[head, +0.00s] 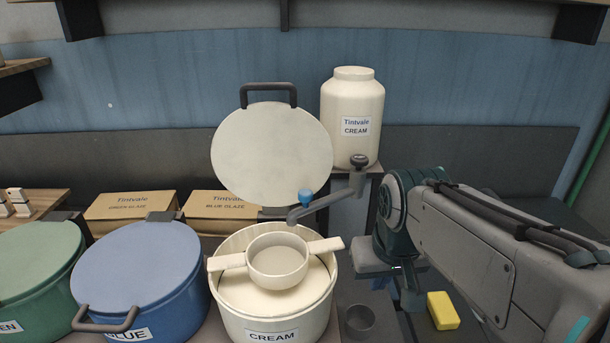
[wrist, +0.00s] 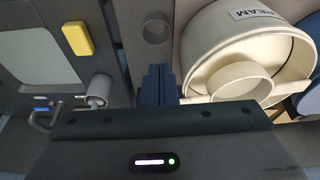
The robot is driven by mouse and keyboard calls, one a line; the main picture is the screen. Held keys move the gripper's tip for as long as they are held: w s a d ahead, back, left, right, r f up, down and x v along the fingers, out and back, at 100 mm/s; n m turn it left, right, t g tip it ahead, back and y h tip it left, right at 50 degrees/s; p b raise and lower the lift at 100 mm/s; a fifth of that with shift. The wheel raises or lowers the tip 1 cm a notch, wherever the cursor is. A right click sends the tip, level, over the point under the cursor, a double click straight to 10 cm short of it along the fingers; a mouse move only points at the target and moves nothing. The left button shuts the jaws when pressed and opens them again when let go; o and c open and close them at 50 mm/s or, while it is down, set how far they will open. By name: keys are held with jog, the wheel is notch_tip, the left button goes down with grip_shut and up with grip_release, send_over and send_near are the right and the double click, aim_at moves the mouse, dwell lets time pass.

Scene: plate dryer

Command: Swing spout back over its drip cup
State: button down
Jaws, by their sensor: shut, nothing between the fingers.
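The grey spout (head: 328,201) extends left from the tap under the cream jar (head: 352,115). It has a blue piece (head: 305,197) near its outer end, which hangs above the back part of the open cream tub (head: 232,300). The drip cup (head: 360,319), small and grey, stands right of the tub, away from the spout's end. The wrist view also shows the cup (wrist: 155,32). The spout is not clear in the wrist view.
A cream strainer (head: 278,262) rests across the tub, its round lid (head: 270,150) raised behind. A blue tub (head: 140,270) and green tub (head: 40,260) stand left. A yellow sponge (head: 443,310) lies right of the cup. Boxes stand behind the tubs.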

jog(key=w+a+r+n, duration=0.2)
jog(key=w+a+r, duration=0.4)
jog(key=w+r, duration=0.2)
jog(key=w+a+r+n+y, duration=0.1)
jog(key=w+a+r, duration=0.5)
jog(key=w, duration=0.7)
notch_tip(320, 180, up, 3)
jog(key=shift+a+f+n+b, duration=0.1)
jog(key=shift+a+n+b, duration=0.2)
jog(key=shift+a+n, duration=0.1)
jog(key=x, duration=1)
jog(key=shift+w, duration=0.15)
jog(key=shift+s+d, duration=0.35)
jog(key=shift+s, duration=0.5)
jog(key=shift+s+d, duration=0.35)
jog(key=shift+s, duration=0.55)
jog(key=shift+s, duration=0.1)
